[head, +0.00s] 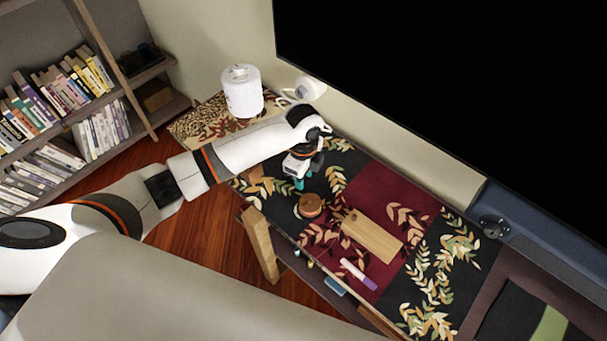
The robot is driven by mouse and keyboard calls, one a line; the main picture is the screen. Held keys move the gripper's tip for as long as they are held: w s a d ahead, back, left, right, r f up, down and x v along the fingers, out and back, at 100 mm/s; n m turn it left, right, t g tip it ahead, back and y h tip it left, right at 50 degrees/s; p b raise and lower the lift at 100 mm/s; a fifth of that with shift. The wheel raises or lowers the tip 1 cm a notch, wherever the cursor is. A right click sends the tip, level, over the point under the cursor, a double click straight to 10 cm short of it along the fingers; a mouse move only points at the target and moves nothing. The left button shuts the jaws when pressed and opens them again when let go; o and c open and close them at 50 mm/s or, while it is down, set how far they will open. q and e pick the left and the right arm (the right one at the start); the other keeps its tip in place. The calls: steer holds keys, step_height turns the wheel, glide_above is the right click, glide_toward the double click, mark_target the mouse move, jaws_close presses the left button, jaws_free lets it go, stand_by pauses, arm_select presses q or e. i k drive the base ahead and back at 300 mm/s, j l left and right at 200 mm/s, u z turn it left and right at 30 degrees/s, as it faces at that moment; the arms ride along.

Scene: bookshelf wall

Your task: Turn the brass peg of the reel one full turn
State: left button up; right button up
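A small brown round thing (310,205), which looks like the reel, sits on the patterned table cover. Its top is too small in the picture to make out the brass peg. My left gripper (298,182) points down just behind and to the left of it, close to it but seemingly apart. Its teal fingertips are small and partly hidden by the hand, so I cannot see whether they are open or shut. My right gripper is not in view.
A wooden board (372,236) lies right of the reel. A white-and-purple marker (358,274) and a blue block (335,286) lie near the front edge. A white roll (242,90) stands at the back left. A large dark screen (450,80) rises behind the table.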

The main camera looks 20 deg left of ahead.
mark_target(314, 210)
steer(key=j+z, duration=0.3)
steer(key=j, duration=0.15)
steer(key=k+j+z, duration=0.1)
steer(key=j+z, duration=0.2)
steer(key=j, duration=0.15)
steer(key=k+j+z, duration=0.15)
steer(key=j+z, duration=0.15)
steer(key=j, duration=0.15)
steer(key=k+j+z, duration=0.15)
steer(key=j+z, duration=0.15)
steer(key=j, duration=0.1)
